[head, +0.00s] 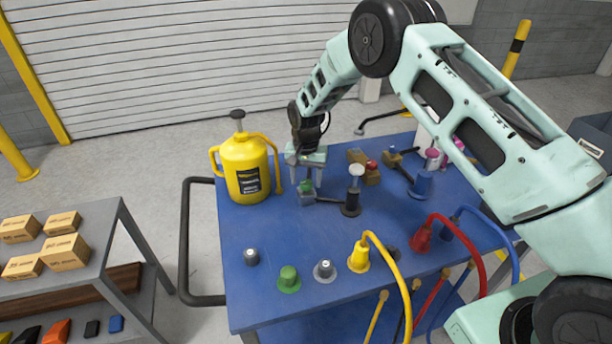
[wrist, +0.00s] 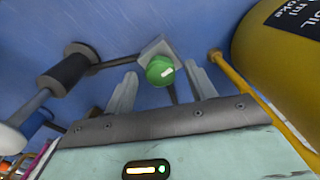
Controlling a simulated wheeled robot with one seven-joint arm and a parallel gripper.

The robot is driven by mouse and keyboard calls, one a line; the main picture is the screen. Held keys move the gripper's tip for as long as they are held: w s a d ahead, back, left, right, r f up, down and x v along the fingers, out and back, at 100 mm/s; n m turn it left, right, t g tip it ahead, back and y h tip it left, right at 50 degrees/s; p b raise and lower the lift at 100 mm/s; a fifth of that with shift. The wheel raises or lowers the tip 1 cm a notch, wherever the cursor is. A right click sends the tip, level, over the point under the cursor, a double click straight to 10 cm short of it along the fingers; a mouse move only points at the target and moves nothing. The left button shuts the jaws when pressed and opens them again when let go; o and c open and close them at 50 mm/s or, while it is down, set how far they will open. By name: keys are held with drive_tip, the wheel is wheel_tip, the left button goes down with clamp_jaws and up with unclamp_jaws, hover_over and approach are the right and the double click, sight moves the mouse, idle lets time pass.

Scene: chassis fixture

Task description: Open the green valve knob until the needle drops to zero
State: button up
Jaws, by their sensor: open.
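The green valve knob (wrist: 160,71) is a round ball with a white mark on top, set on a pale square block in the wrist view. In the head view the knob (head: 306,186) is small, near the back left of the blue table. My gripper (head: 307,178) is above it, pointing down. In the wrist view my open gripper (wrist: 160,76) has one finger on each side of the knob, with gaps visible. I cannot tell the fingers' height against it. A dark pipe joins the block to a black post with a pale round top (head: 356,170); no needle is readable.
A yellow pump can (head: 246,168) stands close left of my gripper, its hose (wrist: 258,92) near the right finger in the wrist view.

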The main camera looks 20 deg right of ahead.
drive_tip(key=shift+f, duration=0.4)
drive_tip(key=shift+c, duration=0.2)
drive_tip(key=c, duration=0.9)
